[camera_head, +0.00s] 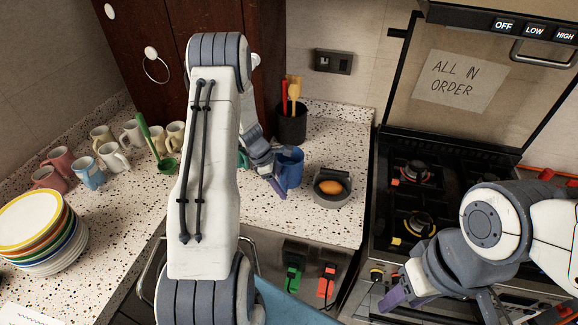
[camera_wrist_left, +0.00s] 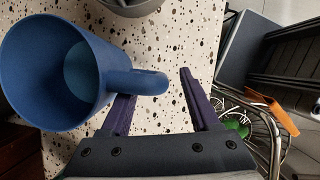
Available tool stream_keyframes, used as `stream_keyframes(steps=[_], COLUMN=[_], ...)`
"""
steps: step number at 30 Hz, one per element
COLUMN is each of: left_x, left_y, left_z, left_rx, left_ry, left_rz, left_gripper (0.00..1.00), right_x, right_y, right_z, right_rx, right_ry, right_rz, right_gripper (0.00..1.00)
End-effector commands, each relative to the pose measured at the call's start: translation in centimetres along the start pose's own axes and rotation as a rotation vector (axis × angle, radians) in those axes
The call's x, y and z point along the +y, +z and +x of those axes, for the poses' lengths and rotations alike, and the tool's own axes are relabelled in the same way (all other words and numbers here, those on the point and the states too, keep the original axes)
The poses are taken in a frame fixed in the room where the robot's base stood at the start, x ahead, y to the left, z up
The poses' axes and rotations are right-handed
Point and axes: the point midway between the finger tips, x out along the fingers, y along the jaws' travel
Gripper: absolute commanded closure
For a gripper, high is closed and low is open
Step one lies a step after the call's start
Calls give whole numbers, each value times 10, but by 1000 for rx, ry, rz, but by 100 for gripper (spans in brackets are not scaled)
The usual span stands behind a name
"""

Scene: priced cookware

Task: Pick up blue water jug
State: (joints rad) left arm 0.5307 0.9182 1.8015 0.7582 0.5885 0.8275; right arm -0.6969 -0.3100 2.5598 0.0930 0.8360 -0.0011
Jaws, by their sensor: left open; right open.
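The blue water jug (camera_head: 290,168) stands on the speckled counter, right beside my left gripper (camera_head: 279,188) in the head view. In the left wrist view the jug (camera_wrist_left: 60,75) shows its open mouth at the left, with its handle pointing right. My left gripper (camera_wrist_left: 155,90) is open, and the handle's end lies between its two purple fingers. I cannot tell whether the fingers touch the handle. My right gripper (camera_head: 432,305) is at the lower right of the head view, in front of the stove, away from the jug.
A grey scale-like holder with an orange-brown item (camera_head: 331,187) stands right of the jug. A dark utensil pot (camera_head: 291,124) is behind it. Several mugs (camera_head: 88,172) and stacked plates (camera_head: 40,228) fill the left counter. The stove (camera_head: 420,185) is at the right.

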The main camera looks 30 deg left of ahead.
Motion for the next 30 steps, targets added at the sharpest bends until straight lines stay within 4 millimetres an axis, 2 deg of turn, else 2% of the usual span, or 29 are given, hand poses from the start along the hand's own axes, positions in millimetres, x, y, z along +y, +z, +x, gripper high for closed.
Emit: stream_keyframes(steps=[3,9,14,30], left_x=[0,0,0,0], left_y=[0,0,0,0], left_z=[7,7,7,7], left_rx=[0,0,0,0], left_ry=[-1,0,0,1], left_rz=[1,1,1,1], left_gripper=[38,38,99,100], right_x=[0,0,0,0], right_y=[0,0,0,0], right_z=[-2,-1,-1,-1], right_rx=[0,0,0,0], right_ry=[0,0,0,0], right_rz=[-1,0,0,0], right_gripper=[50,50,50,50])
